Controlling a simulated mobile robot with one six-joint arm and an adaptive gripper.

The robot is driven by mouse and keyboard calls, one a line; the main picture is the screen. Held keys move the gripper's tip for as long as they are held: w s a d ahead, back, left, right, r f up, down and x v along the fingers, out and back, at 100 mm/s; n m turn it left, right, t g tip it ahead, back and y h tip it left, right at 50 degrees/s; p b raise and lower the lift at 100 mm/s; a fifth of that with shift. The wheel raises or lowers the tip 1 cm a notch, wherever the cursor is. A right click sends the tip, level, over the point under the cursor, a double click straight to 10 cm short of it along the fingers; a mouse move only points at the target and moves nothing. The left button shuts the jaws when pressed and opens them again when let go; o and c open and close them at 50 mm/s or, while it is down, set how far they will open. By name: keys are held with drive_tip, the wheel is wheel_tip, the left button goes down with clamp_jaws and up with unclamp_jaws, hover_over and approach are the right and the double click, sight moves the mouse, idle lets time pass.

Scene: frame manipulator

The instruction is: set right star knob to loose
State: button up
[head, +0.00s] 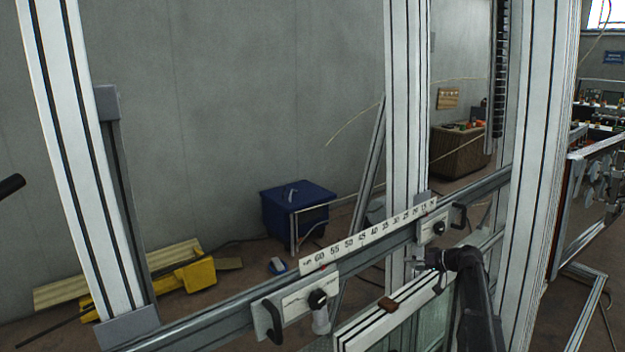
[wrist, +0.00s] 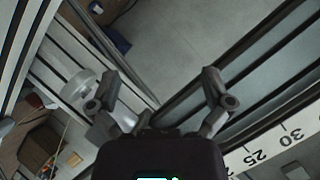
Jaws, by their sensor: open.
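The right star knob (head: 438,228) is a dark knob on a pale plate at the right part of the long rail in the head view. Its setting is too small to tell. My gripper (head: 426,272) is just below and in front of that plate, apart from the knob as far as I can see. In the wrist view my gripper (wrist: 158,80) has its two fingers spread wide, with nothing held between them. I cannot make out the right knob in the wrist view. A left star knob (head: 317,298) sits on a similar plate further left on the rail.
A ruler scale (head: 365,240) runs along the rail between the plates; it also shows in the wrist view (wrist: 272,145). Dark handles flank the plates. Tall white posts (head: 408,100) stand around the rail. A framed panel (head: 385,315) lies below. A blue box (head: 298,208) stands behind.

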drive_tip(key=s+a+f+g+h+b, duration=0.2)
drive_tip(key=s+a+f+g, duration=0.1)
drive_tip(key=s+a+f, duration=0.55)
drive_tip(key=s+a+f+g+h+b, duration=0.2)
drive_tip(key=s+a+f+h, duration=0.1)
drive_tip(key=s, duration=0.9)
drive_tip(key=s+a+f+m+g+h+b, duration=0.1)
drive_tip(key=s+a+f+h, duration=0.3)
drive_tip(key=s, duration=0.9)
drive_tip(key=shift+f+g+h+b, duration=0.5)
drive_tip(key=shift+f+g+b, duration=0.2)
drive_tip(key=shift+f+b, duration=0.2)
